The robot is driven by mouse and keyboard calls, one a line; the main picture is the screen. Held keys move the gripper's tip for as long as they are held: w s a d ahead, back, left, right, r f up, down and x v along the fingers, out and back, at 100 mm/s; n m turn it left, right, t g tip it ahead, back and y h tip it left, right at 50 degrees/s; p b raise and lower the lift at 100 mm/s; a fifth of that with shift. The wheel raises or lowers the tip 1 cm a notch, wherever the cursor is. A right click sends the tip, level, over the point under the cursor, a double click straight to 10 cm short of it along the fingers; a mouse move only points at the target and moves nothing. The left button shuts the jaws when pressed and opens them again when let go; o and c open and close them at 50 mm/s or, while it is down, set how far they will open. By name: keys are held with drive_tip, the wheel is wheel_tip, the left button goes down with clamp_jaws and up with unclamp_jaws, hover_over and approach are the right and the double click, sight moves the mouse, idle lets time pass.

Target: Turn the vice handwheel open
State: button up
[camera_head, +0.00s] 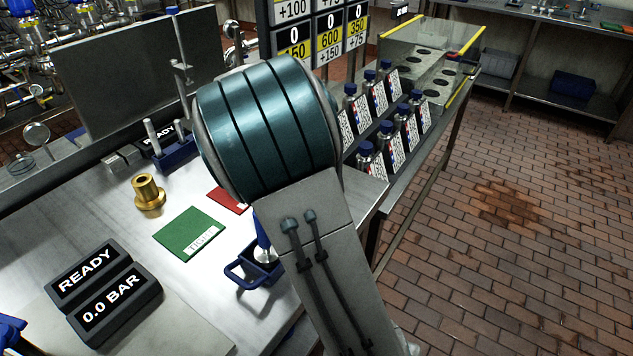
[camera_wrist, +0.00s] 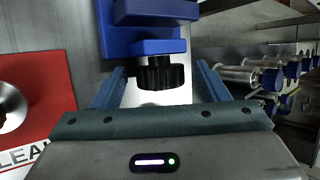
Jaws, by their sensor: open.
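In the wrist view, the black ribbed handwheel (camera_wrist: 160,77) sits at the near end of the blue vice (camera_wrist: 148,45). My gripper (camera_wrist: 160,72) is open, with one blue-grey finger to the left of the handwheel and the other to its right. Gaps show between the wheel and both fingers, so it is not gripped. The wheel's lower edge is above a pale surface between the fingers. In the head view my arm covers the middle of the bench, and my gripper does not show.
A red mat (camera_wrist: 35,95) with a metal piece lies left of my gripper in the wrist view; blue-capped metal fittings (camera_wrist: 265,75) are at right. In the head view, a green mat (camera_head: 190,233), brass fitting (camera_head: 149,193), display blocks (camera_head: 105,290) and blue-handled item (camera_head: 258,270) stand nearby.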

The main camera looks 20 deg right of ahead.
drive_tip(key=shift+w+d+r+m+g+y+p, duration=0.15)
drive_tip(key=shift+g+y+p, duration=0.15)
drive_tip(key=shift+y+p, duration=0.15)
drive_tip(key=shift+d+r+m+g+y+p, duration=0.1)
drive_tip(key=shift+m+g+y+p, duration=0.05)
drive_tip(key=shift+g+y+p, duration=0.3)
